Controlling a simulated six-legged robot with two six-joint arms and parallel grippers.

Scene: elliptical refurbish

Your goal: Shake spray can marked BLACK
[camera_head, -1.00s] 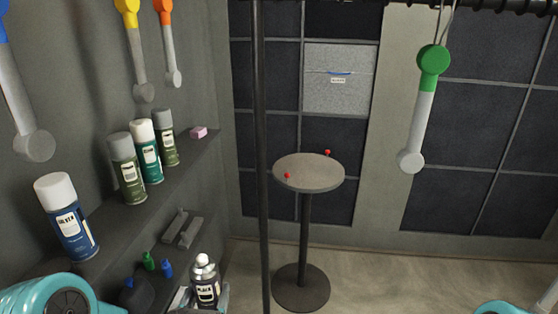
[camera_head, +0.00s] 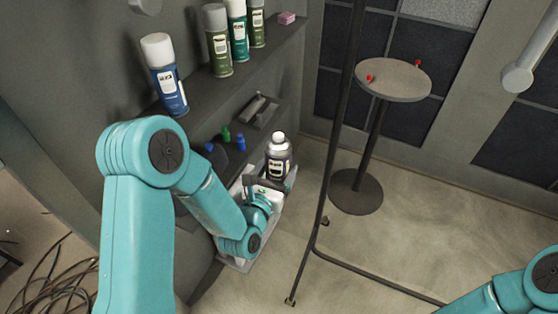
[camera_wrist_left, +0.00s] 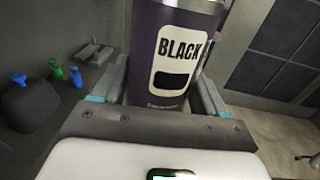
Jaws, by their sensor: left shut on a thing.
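The spray can marked BLACK (camera_wrist_left: 173,55) is dark purple with a white label and stands close in front of the left wrist camera. It also shows in the head view (camera_head: 278,160), upright, with a pale top. My left gripper (camera_wrist_left: 160,88) has its fingers on both sides of the can and is shut on it. In the head view my left gripper (camera_head: 268,187) is beside the can, low by the shelf unit. The can's base is partly hidden by the gripper. My right arm shows at the lower right corner, but its gripper is out of view.
A blue can (camera_head: 166,80) and several green cans (camera_head: 218,45) stand on the upper shelf (camera_head: 190,120). Small green and blue bottles (camera_head: 240,142) are on the shelf below. A round table (camera_head: 400,82) stands behind a dark metal rack (camera_head: 333,140). The floor at centre is open.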

